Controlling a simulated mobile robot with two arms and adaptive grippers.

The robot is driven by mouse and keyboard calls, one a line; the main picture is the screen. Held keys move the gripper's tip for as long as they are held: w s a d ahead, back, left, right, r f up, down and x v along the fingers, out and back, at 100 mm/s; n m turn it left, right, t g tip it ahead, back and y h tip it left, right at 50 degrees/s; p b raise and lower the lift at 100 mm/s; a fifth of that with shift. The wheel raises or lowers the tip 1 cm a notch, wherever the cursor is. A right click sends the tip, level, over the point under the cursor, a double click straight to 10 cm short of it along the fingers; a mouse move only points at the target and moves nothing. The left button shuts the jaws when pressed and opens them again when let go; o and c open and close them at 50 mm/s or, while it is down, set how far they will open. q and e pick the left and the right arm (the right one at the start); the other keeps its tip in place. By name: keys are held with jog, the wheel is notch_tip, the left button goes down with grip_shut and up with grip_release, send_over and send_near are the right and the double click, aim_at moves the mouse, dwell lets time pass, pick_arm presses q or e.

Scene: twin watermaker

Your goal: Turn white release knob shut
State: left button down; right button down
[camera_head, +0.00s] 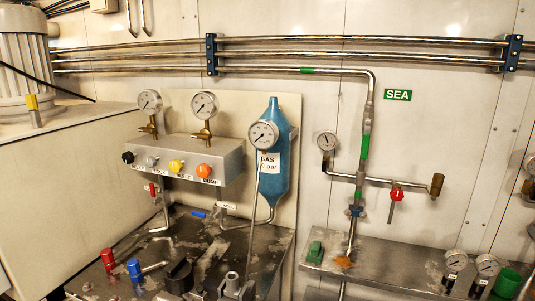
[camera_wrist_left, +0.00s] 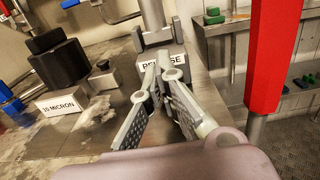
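In the left wrist view, my left gripper (camera_wrist_left: 161,74) points at a white label (camera_wrist_left: 157,66) that seems to read RELEASE, partly covered by its fingers. The fingers are apart, with a narrow gap at the tips and nothing clearly held. Just behind the label stands a grey upright post with a bracket (camera_wrist_left: 153,38), apart from the fingertips; I cannot tell whether it is the release knob. In the head view, grey parts (camera_head: 231,284) show at the bottom edge by the bench, too cropped to tell apart. My right gripper is not in view.
A black knob (camera_wrist_left: 62,66) with a 10 MICRON label (camera_wrist_left: 60,102) stands left of the gripper. A red bar (camera_wrist_left: 275,55) hangs close on the right. Red (camera_head: 108,259) and blue (camera_head: 134,268) handles, a blue gas cylinder (camera_head: 280,180) and a gauge panel (camera_head: 200,158) stand around the bench.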

pick_arm(q)
jog(key=shift+d+f, duration=0.1)
jog(key=shift+d, duration=0.25)
jog(key=shift+w+d+r+p, duration=0.1)
jog(key=shift+w+r+p, duration=0.05)
jog(key=shift+r+p, duration=0.2)
jog(key=shift+s+a+f, duration=0.2)
jog(key=shift+s, duration=0.25)
jog(key=shift+b+v, duration=0.75)
jog(key=shift+v, duration=1.7)
jog(key=shift+a+r, duration=0.1)
jog(key=shift+a, duration=0.05)
